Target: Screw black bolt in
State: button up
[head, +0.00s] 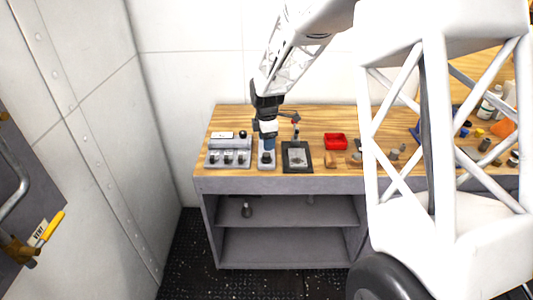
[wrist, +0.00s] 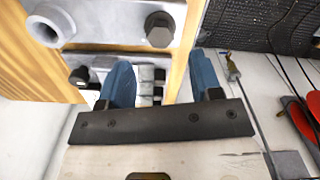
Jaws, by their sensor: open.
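My gripper (head: 268,144) is open, with its blue fingers pointing down over a narrow grey plate (head: 267,166) on the wooden bench. A dark bolt head (head: 266,158) shows on that plate, just below the fingertips. A grey plate (wrist: 105,22) there carries a dark hexagonal bolt (wrist: 160,28) and an open round hole (wrist: 47,27). A smaller black bolt (wrist: 80,77) lies left of the fingers. I cannot tell which is the task's bolt.
A grey block (head: 228,145) with several dark pegs stands left of the plate. A dark-framed tray (head: 297,169) is close at right, with a small jointed arm-like item (head: 295,128) behind it. A red bin (head: 335,141) and loose parts lie farther right. The bench's front edge is near.

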aim_at(267, 154)
jog(key=shift+f, duration=3.05)
jog(key=c, duration=0.9)
